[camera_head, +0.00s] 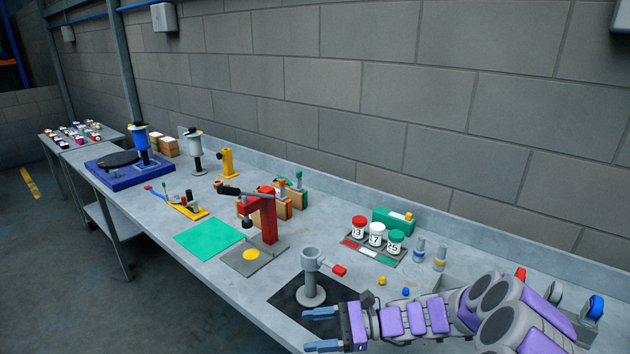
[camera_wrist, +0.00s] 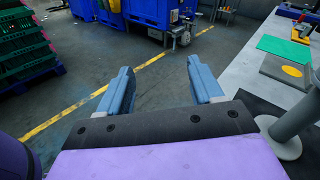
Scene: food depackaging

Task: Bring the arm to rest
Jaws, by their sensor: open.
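My gripper (camera_head: 322,330) is at the front edge of the grey workbench (camera_head: 150,215), low in the head view. Its two blue fingers are apart, with nothing between them. In the wrist view my gripper (camera_wrist: 160,88) points out over the floor, and its fingers are spread and empty. My purple and grey arm reaches in from the lower right of the head view. A grey post on a round base (camera_head: 311,285) stands on a black mat just behind the fingers; it also shows at the right of the wrist view (camera_wrist: 283,140).
A red press (camera_head: 268,215), a green mat (camera_head: 208,239) and a rack of lidded jars (camera_head: 376,240) stand farther along the bench. A block wall runs behind. In the wrist view, blue crates (camera_wrist: 150,12) and stacked green crates (camera_wrist: 25,50) stand across open floor.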

